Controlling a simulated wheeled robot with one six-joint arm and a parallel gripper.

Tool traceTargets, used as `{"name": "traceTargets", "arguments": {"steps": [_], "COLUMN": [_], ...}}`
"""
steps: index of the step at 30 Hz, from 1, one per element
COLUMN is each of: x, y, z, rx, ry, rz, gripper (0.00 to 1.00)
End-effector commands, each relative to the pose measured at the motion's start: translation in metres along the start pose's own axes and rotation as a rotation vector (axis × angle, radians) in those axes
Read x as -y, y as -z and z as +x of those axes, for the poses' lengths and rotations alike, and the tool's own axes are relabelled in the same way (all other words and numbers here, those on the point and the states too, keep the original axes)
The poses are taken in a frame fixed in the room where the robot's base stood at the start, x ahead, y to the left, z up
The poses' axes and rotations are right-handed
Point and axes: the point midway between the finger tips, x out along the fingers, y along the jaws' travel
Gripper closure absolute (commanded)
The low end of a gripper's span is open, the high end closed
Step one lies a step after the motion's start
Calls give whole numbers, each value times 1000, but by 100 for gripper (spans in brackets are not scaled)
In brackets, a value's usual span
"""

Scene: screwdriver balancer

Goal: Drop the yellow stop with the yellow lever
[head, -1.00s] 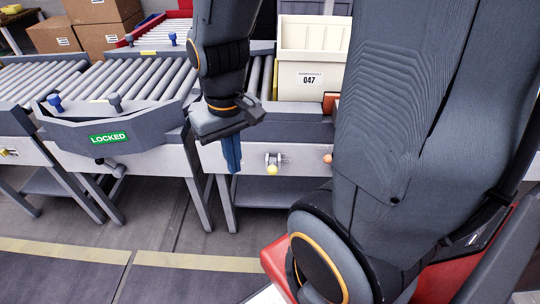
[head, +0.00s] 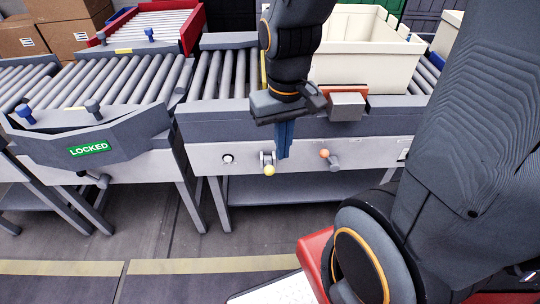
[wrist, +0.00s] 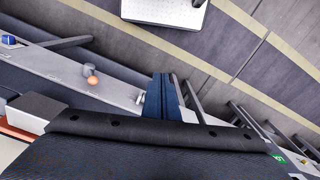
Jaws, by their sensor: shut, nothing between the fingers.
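The yellow lever (head: 269,169) is on the pale front panel of the middle conveyor, its yellow knob hanging low. My gripper (head: 284,141) is shut and empty, its blue fingers pointing down just right of the lever in the head view. I cannot tell whether they touch it. The shut fingers also show in the wrist view (wrist: 167,100), with a small metal fitting at their left edge. A thin yellow piece (head: 263,76) shows between the rollers and the cream bin, partly behind my arm; I cannot tell if it is the yellow stop.
An orange-knobbed lever (head: 327,156) sits right of the yellow one, and a round button (head: 228,158) left. A cream bin (head: 365,55) stands on the rollers behind an orange stop with a grey block (head: 347,106). A green LOCKED sign (head: 89,149) marks the left conveyor section.

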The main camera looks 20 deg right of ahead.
Motion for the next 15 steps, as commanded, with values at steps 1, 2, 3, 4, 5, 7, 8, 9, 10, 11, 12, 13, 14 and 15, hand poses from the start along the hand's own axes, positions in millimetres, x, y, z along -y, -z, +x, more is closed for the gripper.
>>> {"name": "traceTargets", "arguments": {"steps": [1, 2, 3, 4, 5, 7, 8, 9, 10, 11, 12, 13, 14, 15], "x": [0, 0, 0, 1, 1, 3, 3, 5, 6, 7, 9, 10, 11, 12], "y": [0, 1, 4, 6, 9, 21, 27, 36, 44, 52, 62, 69, 77, 86], "z": [0, -1, -2, -3, -4, -8, -9, -11, -12, -13, -14, -14, -13, -12], "rx": [1, 2, 6, 11, 18, 39, 52, 69, 85, 100, 123, 139, 156, 176], "ry": [0, -1, -1, -3, -4, -7, -8, -10, -11, -10, -9, -7, -4, 0], "rz": [-3, -9, -27, -46, -74, -167, -218, -297, -363, -432, -524, -593, -662, -749], "gripper": [100, 100, 100, 100, 100, 100, 100, 100, 100, 100, 100, 100, 100, 100]}}
